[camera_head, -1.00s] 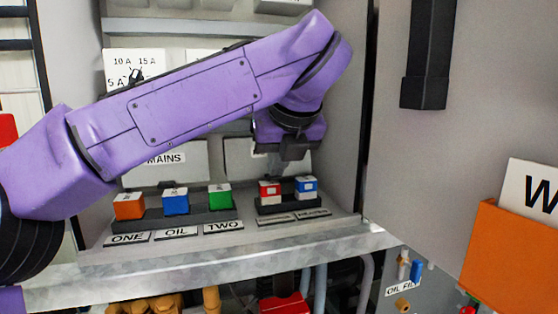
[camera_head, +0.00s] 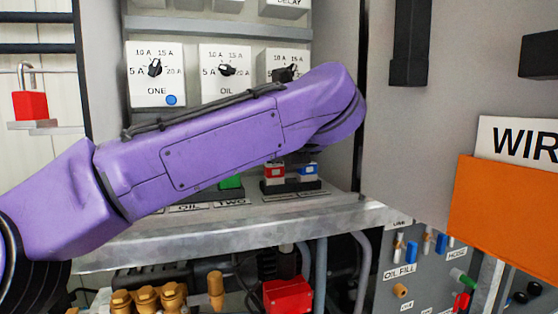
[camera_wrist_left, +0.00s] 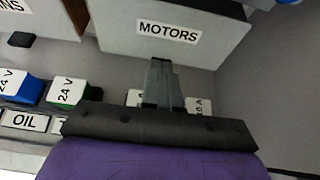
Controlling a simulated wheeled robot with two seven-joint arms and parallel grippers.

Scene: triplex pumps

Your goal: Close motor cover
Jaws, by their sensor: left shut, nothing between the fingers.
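The motor cover (camera_wrist_left: 168,30) is a pale grey panel with a MOTORS label, at the top middle of the left wrist view. Its lower edge is just beyond my left gripper's fingertips; I cannot tell whether they touch it or how far open it stands. My left gripper (camera_wrist_left: 161,70) is shut and empty. In the head view my purple left arm (camera_head: 215,145) crosses the cabinet and hides both the gripper and the cover. My right gripper is not in view.
Red (camera_head: 274,173) and blue (camera_head: 308,171) blocks stand on the cabinet shelf (camera_head: 230,232) below my arm. A green block (camera_head: 230,182) sits to their left. Rotary dials (camera_head: 155,68) line the panel above. The open cabinet door with an orange pocket (camera_head: 505,215) is at right.

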